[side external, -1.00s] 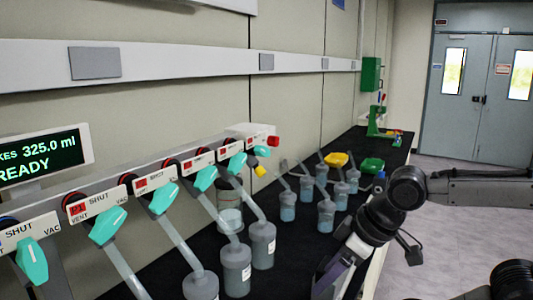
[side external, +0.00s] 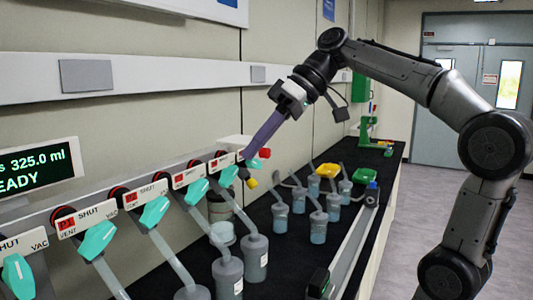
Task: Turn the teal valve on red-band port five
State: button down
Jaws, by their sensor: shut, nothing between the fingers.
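A row of teal valves runs along the white manifold at the left, each below a label plate. The nearest red-marked plate (side external: 75,222) reads P1 and SHUT, with its teal valve (side external: 98,240) beneath. Further teal valves follow, including the fourth red-marked one (side external: 228,175). The farthest teal valve (side external: 253,163), at the manifold's far end, is partly hidden behind my gripper. My gripper (side external: 244,159) has long purple fingers, is shut and empty, and slants down to that far end. I cannot tell whether its tips touch the valve or its plate.
A red knob (side external: 264,153) and a yellow knob (side external: 252,183) are close to the fingertips.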

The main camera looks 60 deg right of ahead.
aim_at(254, 163)
jog(key=w+d+r+t, duration=0.1)
jog(key=w+d+r, duration=0.35)
jog(key=d, duration=0.35)
jog(key=d+f+m+t, duration=0.1)
jog(key=d+f+m, duration=0.1)
jog(key=d, duration=0.9)
jog(key=d+f+m+t, duration=0.1)
jog(key=d+f+m, duration=0.1)
jog(key=d, duration=0.9)
jog(key=s+f+x, duration=0.1)
jog(key=x, duration=1.1)
jog(key=shift+f+h, duration=0.4)
jog(key=shift+w+d+f+m+t+y, duration=0.1)
jog(key=shift+f+m+t+y, duration=0.1)
jog(key=shift+m+y, duration=0.15)
jog(key=shift+d+f+m+t+y, duration=0.1)
jog(key=shift+f+m+y, duration=0.1)
jog(key=shift+m+y, duration=0.15)
jog(key=shift+f+m+y, duration=0.5)
jog(key=shift+f+y, duration=0.3)
jog(key=shift+f, duration=0.8)
jog(key=shift+f+t, duration=0.2)
jog(key=shift+t, duration=0.1)
